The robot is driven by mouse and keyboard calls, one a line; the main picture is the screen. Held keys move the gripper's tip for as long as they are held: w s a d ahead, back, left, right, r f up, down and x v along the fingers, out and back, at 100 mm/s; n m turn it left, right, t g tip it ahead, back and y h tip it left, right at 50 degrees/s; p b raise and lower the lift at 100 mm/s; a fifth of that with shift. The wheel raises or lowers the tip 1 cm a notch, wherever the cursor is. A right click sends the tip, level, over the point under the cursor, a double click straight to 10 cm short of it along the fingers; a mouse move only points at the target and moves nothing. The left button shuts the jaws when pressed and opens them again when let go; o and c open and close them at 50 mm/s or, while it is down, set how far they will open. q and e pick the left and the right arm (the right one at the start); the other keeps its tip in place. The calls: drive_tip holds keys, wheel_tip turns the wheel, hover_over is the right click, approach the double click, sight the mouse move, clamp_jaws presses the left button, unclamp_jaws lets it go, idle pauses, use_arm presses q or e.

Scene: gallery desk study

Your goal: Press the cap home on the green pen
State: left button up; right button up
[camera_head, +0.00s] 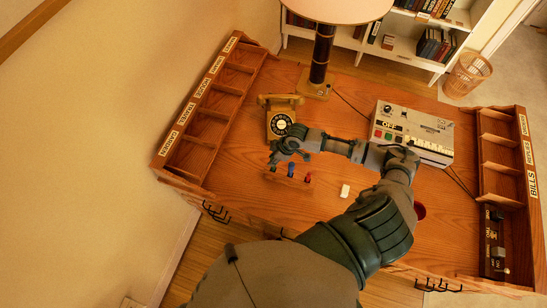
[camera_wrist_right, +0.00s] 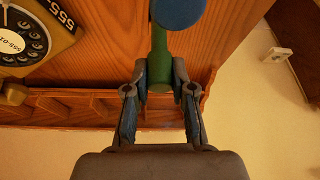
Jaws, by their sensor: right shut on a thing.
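My right gripper (camera_head: 273,158) is low over the left part of the desk, beside the small pen rack. In the right wrist view its two fingers (camera_wrist_right: 160,88) are shut on a green cylinder, the green pen (camera_wrist_right: 159,66). How much of it is cap or barrel I cannot tell. A round blue end (camera_wrist_right: 179,9) overlaps the green pen's far end in that view; whether they touch is unclear. In the head view, a blue pen (camera_head: 291,170) and a red pen (camera_head: 308,178) stand beside the gripper. The green pen is not clear there. My left gripper is not in view.
A rotary telephone (camera_head: 281,122) sits just behind the gripper. A wooden pigeonhole rack (camera_head: 206,128) lines the left edge, another (camera_head: 500,160) the right. A beige machine (camera_head: 425,130) and a lamp (camera_head: 320,55) stand farther back. A small white block (camera_head: 345,190) lies on open desk.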

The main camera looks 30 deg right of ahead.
drive_tip(key=o, duration=1.3)
wheel_tip(320, 180, up, 2)
drive_tip(key=shift+r+p, duration=0.2)
drive_tip(key=shift+p, duration=1)
drive_tip(key=shift+r, duration=2.3)
clamp_jaws()
